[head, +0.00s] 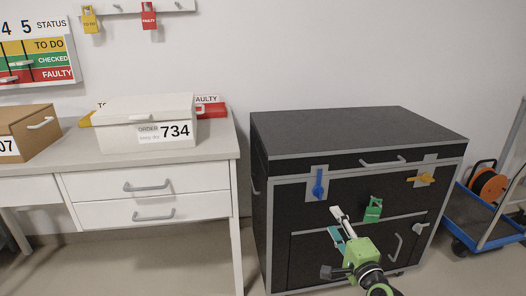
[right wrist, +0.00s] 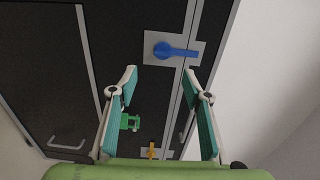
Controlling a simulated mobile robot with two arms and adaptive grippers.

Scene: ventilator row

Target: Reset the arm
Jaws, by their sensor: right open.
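My right gripper (head: 335,219) is open and empty in front of the black case (head: 358,130), its fingers pointing up and left towards the case front. In the right wrist view its fingers (right wrist: 159,74) stand apart. The blue latch handle (head: 319,184) on the case's left side points down in the head view. In the right wrist view the blue handle (right wrist: 176,51) lies just beyond the fingertips, apart from them. A green tag or lock (head: 373,209) is on the case front, right of the gripper. My left gripper is not in view.
A white desk (head: 150,167) with two drawers stands left of the case, holding a white box (head: 122,118) marked 734 and a brown box (head: 38,128). A blue trolley (head: 474,222) with an orange reel (head: 487,186) is at the right. A status board (head: 40,50) hangs on the wall.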

